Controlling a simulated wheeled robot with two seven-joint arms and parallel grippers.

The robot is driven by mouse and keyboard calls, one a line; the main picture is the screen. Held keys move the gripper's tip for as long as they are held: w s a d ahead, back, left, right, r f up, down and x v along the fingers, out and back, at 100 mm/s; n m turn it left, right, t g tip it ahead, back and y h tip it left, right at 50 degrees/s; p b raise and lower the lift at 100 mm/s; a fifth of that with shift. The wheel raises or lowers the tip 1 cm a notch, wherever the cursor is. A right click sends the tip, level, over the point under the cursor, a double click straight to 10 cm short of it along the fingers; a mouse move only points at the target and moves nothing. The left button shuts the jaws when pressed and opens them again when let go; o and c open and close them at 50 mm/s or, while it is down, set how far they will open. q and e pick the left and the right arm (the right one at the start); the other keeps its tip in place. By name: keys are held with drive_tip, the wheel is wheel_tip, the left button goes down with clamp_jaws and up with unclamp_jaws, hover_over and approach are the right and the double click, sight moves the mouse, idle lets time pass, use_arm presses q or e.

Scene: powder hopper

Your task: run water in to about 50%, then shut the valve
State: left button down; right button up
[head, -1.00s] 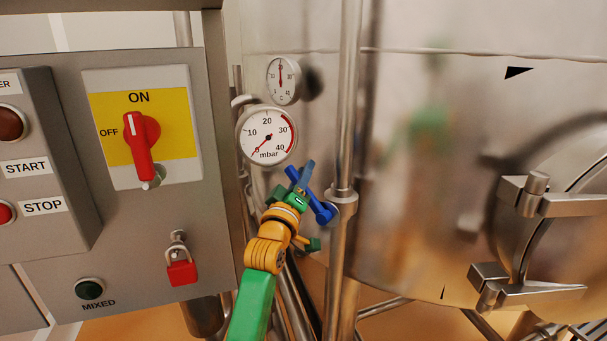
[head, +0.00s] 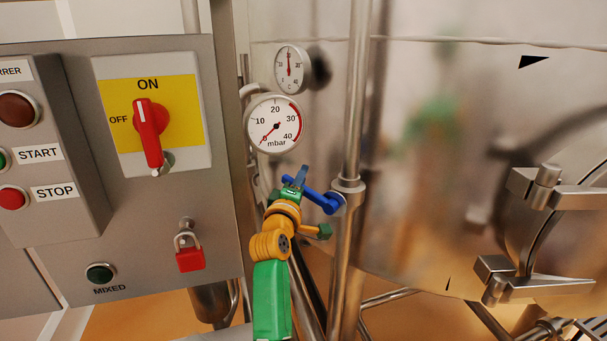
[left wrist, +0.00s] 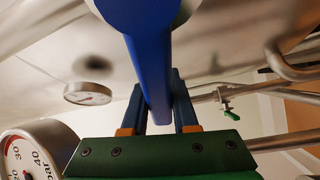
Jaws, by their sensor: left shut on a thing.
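The blue valve handle (head: 322,201) sits beside the vertical steel pipe, below the mbar gauge, and slants up to the left from its hub. My left gripper (head: 297,178) is shut on the blue handle. In the left wrist view the blue handle (left wrist: 149,65) runs down between the two fingers of the left gripper (left wrist: 158,108). The steel tank (head: 430,180) fills the right side; its surface is reflective and I cannot read a water level on it. The mbar gauge (head: 275,124) has its needle at the low end of the scale. My right gripper is out of view.
A control panel stands at left with a red rotary switch (head: 149,130) upright toward ON, a START button, a STOP button (head: 12,197) and a red padlock (head: 190,258). A thermometer dial (head: 291,68) is above the gauge. A vertical pipe (head: 354,110) stands close to the handle.

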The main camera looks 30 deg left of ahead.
sight(308, 193)
use_arm(q)
drive_tip(key=shift+a+f+n, duration=0.1)
drive_tip(key=shift+f+n, duration=0.3)
drive_tip(key=c, duration=0.7)
unclamp_jaws()
drive_tip(key=b+v, duration=0.2)
drive_tip(key=v, duration=0.5)
drive_tip(key=shift+b, duration=0.35)
